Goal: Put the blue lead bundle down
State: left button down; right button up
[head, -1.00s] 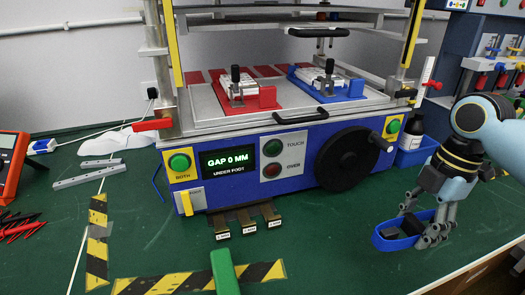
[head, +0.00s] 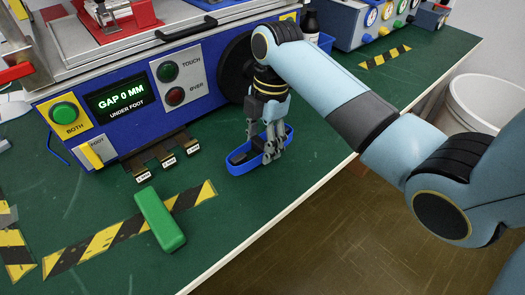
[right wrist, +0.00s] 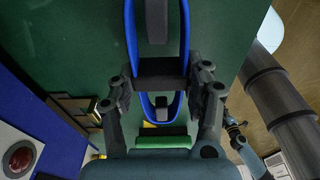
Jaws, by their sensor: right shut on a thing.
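The blue lead bundle (head: 237,168) is an elongated blue loop with a dark band. It is at or just above the green table top, in front of the machine's black handwheel; I cannot tell if it touches. My right gripper (head: 272,152) points down and is shut on the bundle's dark middle. In the right wrist view the bundle (right wrist: 130,40) runs lengthwise, its dark band between the two fingers (right wrist: 160,80).
A green block (head: 158,218) lies on yellow-black tape (head: 95,248) to the left. Several small labelled plates (head: 165,155) stick out below the blue machine (head: 125,115). The table's front edge (head: 290,210) is close on the right. Green surface between bundle and block is clear.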

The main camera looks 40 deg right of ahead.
jog(key=shift+f, duration=1.5)
jog(key=o, duration=1.2)
jog(key=shift+f, duration=0.1)
jog(key=r, duration=0.4)
jog(key=d+r, duration=0.1)
jog(key=r, duration=0.3)
jog(key=r+p, duration=0.1)
jog(key=r, duration=0.3)
jog(key=shift+d, duration=0.4)
